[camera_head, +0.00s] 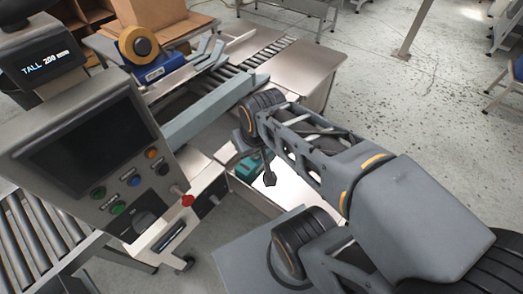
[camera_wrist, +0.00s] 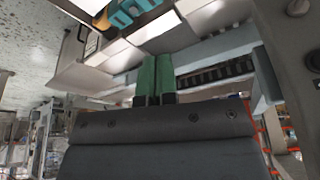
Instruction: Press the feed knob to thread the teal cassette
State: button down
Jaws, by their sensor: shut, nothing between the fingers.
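The teal cassette (camera_head: 248,168) appears to be the teal block low on the white-topped stand, partly behind my arm in the head view. A teal part, likely the same one, shows at the top of the wrist view (camera_wrist: 122,19). My gripper (camera_head: 269,180) points down just in front of the teal block. Its green fingers (camera_wrist: 157,60) are together and empty in the wrist view. I cannot tell whether the gripper touches anything. No feed knob can be made out for certain; my arm may hide it.
A roller conveyor (camera_head: 213,83) runs behind, with a tape dispenser (camera_head: 140,50) and cardboard boxes (camera_head: 152,12). Open floor (camera_head: 450,110) lies at right.

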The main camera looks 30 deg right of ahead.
jog(key=shift+s+a, duration=0.1)
jog(key=w+d+f+m+t+y+b, duration=0.2)
jog(key=w+d+f+m+b, duration=0.3)
jog(key=w+f+m, duration=0.5)
jog(key=w+d+f+m+t+y+b, duration=0.1)
jog(key=w+d+f+m+y+b, duration=0.2)
jog(key=w+f+m, duration=0.6)
jog(key=w+d+f+b, duration=0.2)
jog(key=d+f, duration=0.1)
jog(key=f, duration=0.3)
jog(key=shift+w+m+t+b, duration=0.3)
jog(key=shift+m+t+b, duration=0.1)
notch_tip(320, 180, down, 8)
jog(key=b, duration=0.5)
jog(key=shift+r+b, duration=0.25)
jog(key=shift+b, duration=0.05)
jog(key=shift+f+b, duration=0.65)
jog(key=shift+b, duration=0.05)
